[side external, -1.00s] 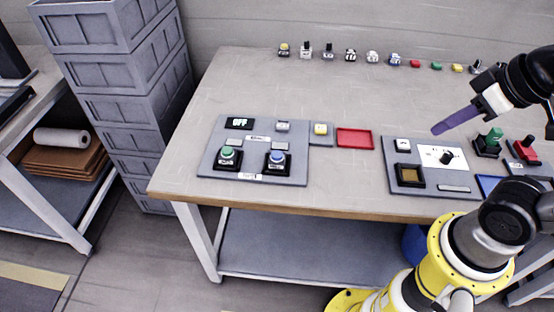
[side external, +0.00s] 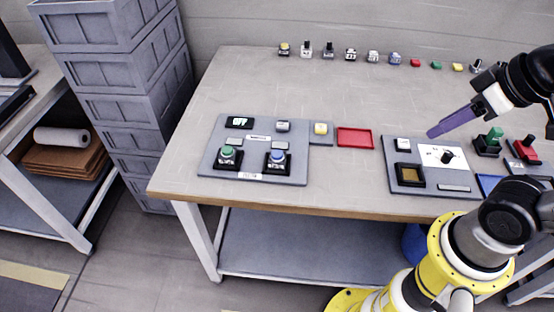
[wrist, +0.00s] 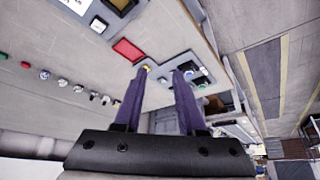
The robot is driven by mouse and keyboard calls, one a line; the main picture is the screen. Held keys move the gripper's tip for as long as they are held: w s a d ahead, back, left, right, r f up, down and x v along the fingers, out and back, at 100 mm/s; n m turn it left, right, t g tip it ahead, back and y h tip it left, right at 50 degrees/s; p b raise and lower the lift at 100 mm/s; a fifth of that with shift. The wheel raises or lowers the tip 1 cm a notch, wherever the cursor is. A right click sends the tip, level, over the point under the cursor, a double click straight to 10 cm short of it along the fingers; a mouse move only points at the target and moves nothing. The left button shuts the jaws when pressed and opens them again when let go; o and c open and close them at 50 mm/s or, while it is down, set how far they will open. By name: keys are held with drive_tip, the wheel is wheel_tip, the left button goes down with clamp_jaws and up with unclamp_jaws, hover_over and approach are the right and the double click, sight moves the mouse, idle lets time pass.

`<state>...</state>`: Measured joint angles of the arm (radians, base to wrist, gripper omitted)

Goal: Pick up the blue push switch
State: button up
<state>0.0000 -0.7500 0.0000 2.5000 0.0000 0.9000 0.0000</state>
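The blue push switch (side external: 277,158) sits in a black square base at the front right of the left grey panel (side external: 262,174). A green push switch (side external: 228,155) stands to its left on the same panel. My gripper (side external: 430,134), with purple fingers, hangs above the right panel, well to the right of the blue switch and apart from everything. In the wrist view my gripper (wrist: 160,71) shows its two fingers spread with nothing between them. The left panel lies small beyond the fingertips there, partly hidden by the right finger.
A red tray (side external: 355,138) and a yellow button (side external: 320,129) lie between the panels. The right panel (side external: 436,189) holds a black knob. Green and red switches (side external: 490,141) stand at the right. Several small parts line the back edge. The table's middle is clear.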

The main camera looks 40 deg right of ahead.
drive_tip(key=o, duration=0.9)
